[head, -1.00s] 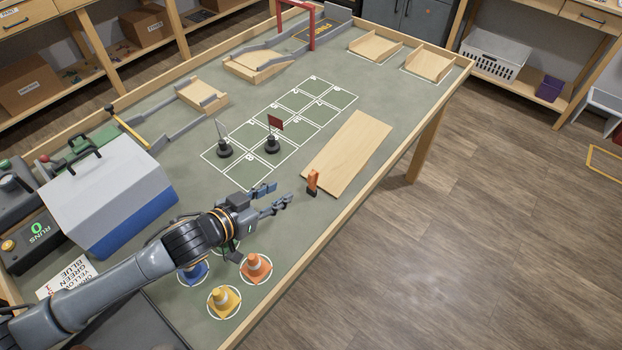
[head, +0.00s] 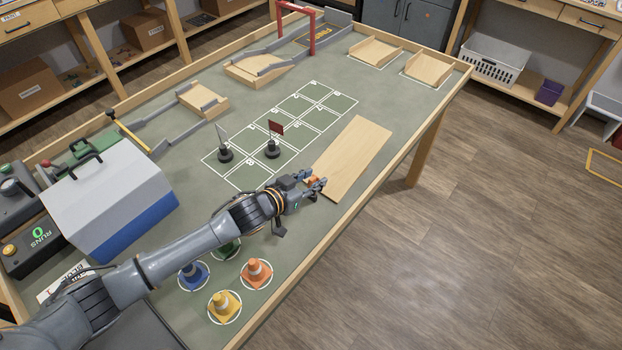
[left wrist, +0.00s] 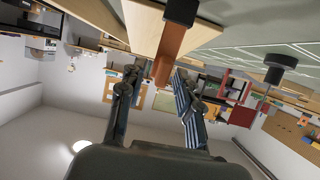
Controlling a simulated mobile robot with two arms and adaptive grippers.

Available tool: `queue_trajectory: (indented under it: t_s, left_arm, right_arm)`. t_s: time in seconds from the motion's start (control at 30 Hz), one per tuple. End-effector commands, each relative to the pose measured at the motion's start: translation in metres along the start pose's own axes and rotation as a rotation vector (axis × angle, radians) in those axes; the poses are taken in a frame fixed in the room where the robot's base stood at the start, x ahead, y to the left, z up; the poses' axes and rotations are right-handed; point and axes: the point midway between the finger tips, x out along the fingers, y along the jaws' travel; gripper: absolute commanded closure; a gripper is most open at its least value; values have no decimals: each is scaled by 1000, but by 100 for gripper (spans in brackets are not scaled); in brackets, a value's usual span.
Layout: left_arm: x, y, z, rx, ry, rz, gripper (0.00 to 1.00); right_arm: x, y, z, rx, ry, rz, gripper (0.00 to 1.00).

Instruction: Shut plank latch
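The light wood plank (head: 355,150) lies flat on the green table near its right edge. The orange plank latch (head: 314,181) stands at its near end, partly hidden by my left gripper (head: 317,184). In the left wrist view, upside down, the orange latch (left wrist: 168,52) hangs from its dark base (left wrist: 181,10) beside the plank (left wrist: 145,22). The two fingers of the left gripper (left wrist: 155,78) are spread with the latch's end between them, nearer the right finger. Contact cannot be told. My right gripper is in neither view.
Two black markers with flags (head: 272,149) stand on the white grid left of the plank. Several cones (head: 257,272) stand in circles below my left arm. A grey and blue box (head: 108,200) is at the left. The table between grid and plank is clear.

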Motion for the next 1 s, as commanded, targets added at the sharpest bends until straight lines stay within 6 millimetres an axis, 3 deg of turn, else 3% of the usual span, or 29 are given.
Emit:
queue_trajectory:
  t_s: [0.17, 0.33, 0.67, 1.0]
  left_arm:
    - [0, 0, 0, 0, 0, 0, 66]
    - [0, 0, 0, 0, 0, 0, 100]
    - [0, 0, -5, 1, -27, 0, 100]
    - [10, 0, -14, 0, -223, -1, 100]
  right_arm:
    - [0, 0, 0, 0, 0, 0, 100]
    - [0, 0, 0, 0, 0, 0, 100]
    - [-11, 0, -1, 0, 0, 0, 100]
    - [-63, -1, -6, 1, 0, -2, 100]
